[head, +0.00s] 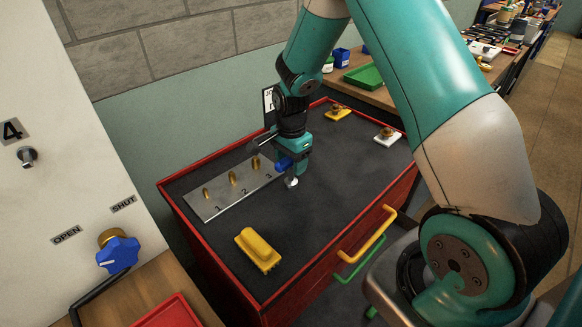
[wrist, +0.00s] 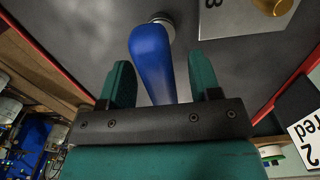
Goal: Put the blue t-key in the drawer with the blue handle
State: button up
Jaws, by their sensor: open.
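The blue t-key (head: 284,163) is at the top of the red cabinet, right of the numbered metal plate. In the wrist view its blue handle (wrist: 150,55) reaches between my two fingers, with a round metal end beyond. My gripper (head: 294,150) points down over the key. In the wrist view my gripper (wrist: 161,80) is open, with a finger on each side of the handle and gaps showing. The red cabinet (head: 232,290) shows a yellow handle (head: 368,238) and a green handle (head: 357,262) on its front. No drawer with a blue handle shows.
The metal plate (head: 213,207) carries several brass pegs. A yellow block (head: 258,250) lies near the cabinet's front left. Yellow (head: 337,114) and white (head: 387,139) pieces with brass knobs sit at the back right. A blue knob (head: 118,254) is on the left panel.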

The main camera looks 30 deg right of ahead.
jog(key=shift+f, duration=0.55)
grip_shut()
jog(key=shift+r, duration=0.15)
